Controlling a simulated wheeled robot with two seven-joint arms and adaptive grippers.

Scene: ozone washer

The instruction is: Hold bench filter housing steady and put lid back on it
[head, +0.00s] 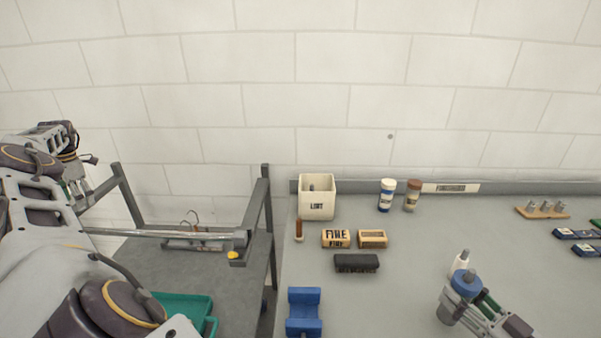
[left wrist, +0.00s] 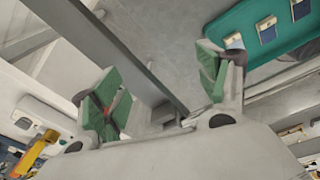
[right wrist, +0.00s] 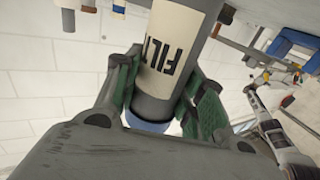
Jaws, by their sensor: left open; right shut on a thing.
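The filter housing is a grey cylinder with a white label reading "FILT" (right wrist: 165,50) in the right wrist view, with a blue end close to my palm. My right gripper (right wrist: 160,95) is shut around it, one green-padded finger on each side. In the head view the grey housing (head: 448,308) stands at the lower right with a blue round top (head: 466,282); I cannot tell whether this blue part is the lid. My left gripper (head: 75,190) is raised at the far left by the rack, well away from the housing. Its fingers (left wrist: 165,80) are open and empty in the left wrist view.
A dark rack (head: 265,215) with a teal tray (head: 185,306) stands left of the bench (head: 400,285). A blue cradle (head: 304,312), a brush (head: 356,262), wooden blocks, a white box (head: 317,197) and two jars sit on the bench.

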